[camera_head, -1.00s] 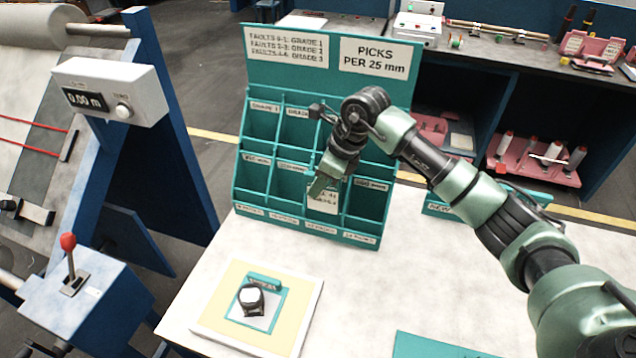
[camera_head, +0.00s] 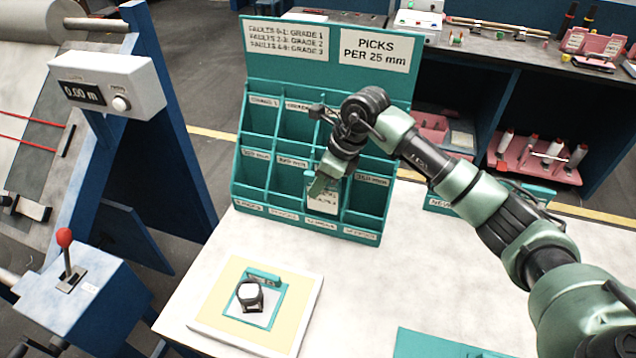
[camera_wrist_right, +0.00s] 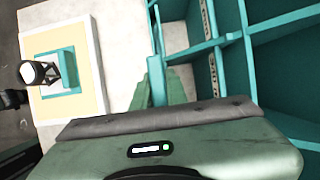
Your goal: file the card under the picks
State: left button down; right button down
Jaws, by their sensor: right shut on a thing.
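The card (camera_head: 322,201) is a small pale sheet with dark print, held upright at the front of a lower compartment, third from the left, of the teal rack (camera_head: 248,205). My right gripper (camera_head: 319,186) is shut on it at its top edge. Whether the card's lower end is inside the compartment I cannot tell. The rack also shows in the right wrist view (camera_wrist_right: 235,75), close beside my gripper, where the card is hidden. The rack bears a sign (camera_head: 376,52) reading "PICKS PER 25 mm". My left gripper is not in view.
A yellow board (camera_head: 220,312) with a round magnifier-like device (camera_head: 249,293) lies on the white table (camera_head: 375,285) in front of the rack. A teal sheet (camera_head: 432,345) lies at the front edge. A blue loom stand with a red-knobbed lever (camera_head: 65,240) is at left.

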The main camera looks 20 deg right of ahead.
aim_at(318, 211)
jog(key=shift+f+b, duration=1.45)
jog(key=shift+f, duration=0.4)
jog(key=c, duration=1.3)
grip_release()
jog(key=shift+c, duration=0.2)
jog(key=shift+r, duration=0.1)
jog(key=b+v, duration=0.2)
jog(key=v, duration=0.5)
jog(key=shift+d, duration=0.1)
jog(key=shift+s+d+r, duration=0.1)
jog(key=shift+s+r, duration=0.05)
jog(key=shift+r, duration=0.15)
